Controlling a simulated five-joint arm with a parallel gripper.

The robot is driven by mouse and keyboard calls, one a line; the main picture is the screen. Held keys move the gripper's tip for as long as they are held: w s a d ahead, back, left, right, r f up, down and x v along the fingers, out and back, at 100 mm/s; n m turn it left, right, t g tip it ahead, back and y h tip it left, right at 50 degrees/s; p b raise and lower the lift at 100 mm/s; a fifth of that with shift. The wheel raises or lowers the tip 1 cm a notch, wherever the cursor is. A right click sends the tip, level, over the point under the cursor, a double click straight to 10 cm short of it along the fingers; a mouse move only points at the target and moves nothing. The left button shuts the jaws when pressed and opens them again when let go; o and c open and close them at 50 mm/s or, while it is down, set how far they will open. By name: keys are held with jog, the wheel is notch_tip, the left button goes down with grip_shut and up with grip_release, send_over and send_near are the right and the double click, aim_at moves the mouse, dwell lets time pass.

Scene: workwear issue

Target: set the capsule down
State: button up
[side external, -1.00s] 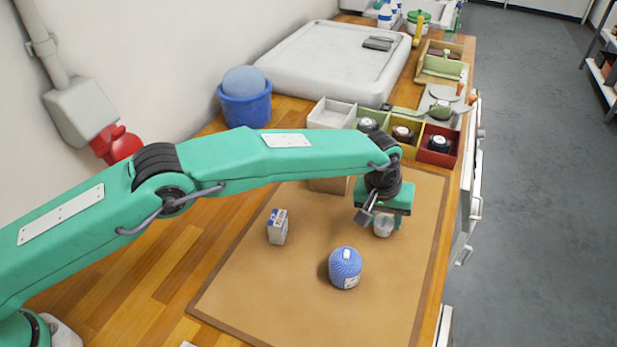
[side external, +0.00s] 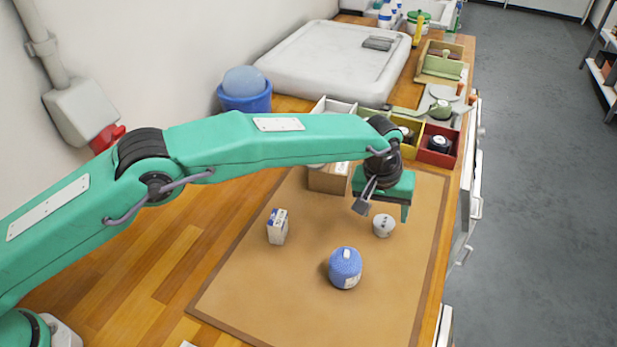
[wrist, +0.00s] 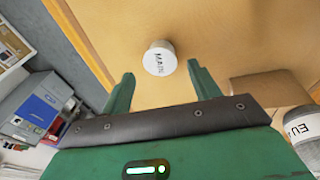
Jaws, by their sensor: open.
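The capsule (side external: 383,226), a small white cylinder with dark lettering on its top, stands on the tan mat (side external: 300,265). In the wrist view the capsule (wrist: 160,60) is just beyond the fingertips, in line with the gap between them. My gripper (side external: 383,209) is open and empty, raised above the capsule and apart from it. Both green fingers also show in the wrist view, spread wide (wrist: 160,73), with nothing between them.
A cardboard box (side external: 327,180) is behind my gripper. Coloured bins, including a red one (side external: 437,158), line the back. The mat's right side is clear.

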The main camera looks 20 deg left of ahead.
jog(key=v, duration=0.9)
jog(key=shift+f, duration=0.1)
dwell(0.3)
jog(key=s+a+r+t, duration=0.1)
jog(key=s+a+r, duration=0.1)
jog(key=a+r, duration=0.55)
jog(key=s+a+r, duration=0.2)
jog(key=a+r, duration=0.2)
jog(key=a, duration=0.6)
jog(key=s+a+r+t, duration=0.1)
jog(key=s+a+r, duration=0.2)
jog(key=a+r, duration=0.35)
jog(key=s+a+t, duration=0.1)
jog(key=s+a, duration=1)
jog(key=a, duration=0.2)
jog(key=s+a+f, duration=0.3)
jog(key=s, duration=0.3)
jog(key=s+a+f+y, duration=0.1)
jog(key=s+a+f, duration=0.2)
jog(key=s, duration=0.2)
jog(key=shift+s+f+m+t+y, duration=0.25)
jog(key=shift+s+m+t+y, duration=0.05)
jog(key=shift+s+t, duration=0.1)
